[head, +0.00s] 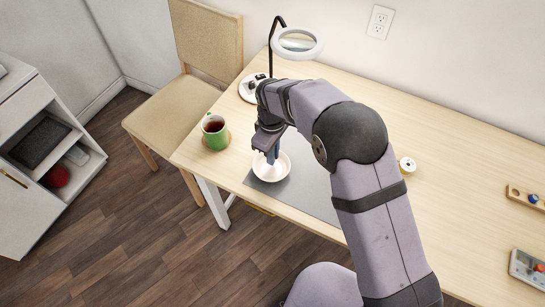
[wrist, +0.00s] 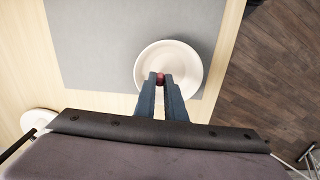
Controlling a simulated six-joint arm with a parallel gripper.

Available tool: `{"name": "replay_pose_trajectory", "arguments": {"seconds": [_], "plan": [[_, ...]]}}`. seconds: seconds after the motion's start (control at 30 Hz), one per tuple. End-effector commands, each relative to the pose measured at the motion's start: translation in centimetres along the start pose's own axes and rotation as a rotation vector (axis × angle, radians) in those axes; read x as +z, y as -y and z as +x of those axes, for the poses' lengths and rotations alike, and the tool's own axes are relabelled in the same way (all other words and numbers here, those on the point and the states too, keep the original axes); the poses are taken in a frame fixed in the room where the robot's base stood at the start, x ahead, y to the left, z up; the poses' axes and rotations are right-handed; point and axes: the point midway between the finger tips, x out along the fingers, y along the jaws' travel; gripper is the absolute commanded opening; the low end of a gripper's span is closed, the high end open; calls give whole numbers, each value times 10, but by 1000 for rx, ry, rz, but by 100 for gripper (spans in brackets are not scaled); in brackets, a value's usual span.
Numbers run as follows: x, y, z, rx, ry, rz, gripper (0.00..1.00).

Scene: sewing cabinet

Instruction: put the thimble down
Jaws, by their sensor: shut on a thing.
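My gripper (wrist: 160,84) is shut on a small dark red thing, likely the thimble (wrist: 160,78), held between the fingertips. In the wrist view the fingertips and the thimble are over a white round dish (wrist: 188,55). I cannot tell whether the thimble touches the dish. In the head view the dish (head: 284,173) sits on a grey mat (head: 312,190) near the table's front edge, with my gripper (head: 273,160) pointing down at it. The thimble is too small or hidden to make out in the head view.
A green mug (head: 215,133) of dark red liquid stands on a coaster left of the dish. A magnifier lamp (head: 297,42) stands behind my arm. A thread spool (head: 407,165) is right of my arm.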

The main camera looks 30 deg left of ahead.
Motion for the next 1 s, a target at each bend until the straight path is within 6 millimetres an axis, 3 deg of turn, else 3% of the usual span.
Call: {"name": "replay_pose_trajectory", "arguments": {"seconds": [0.2,0.6,0.63,0.67,1.0], "plan": [[0,1,22,-1,2,0,0],[0,1,27,0,0,0,0],[0,0,26,1,0,0,15],[0,0,26,0,-1,0,18],[0,0,21,1,-1,0,18]]}}
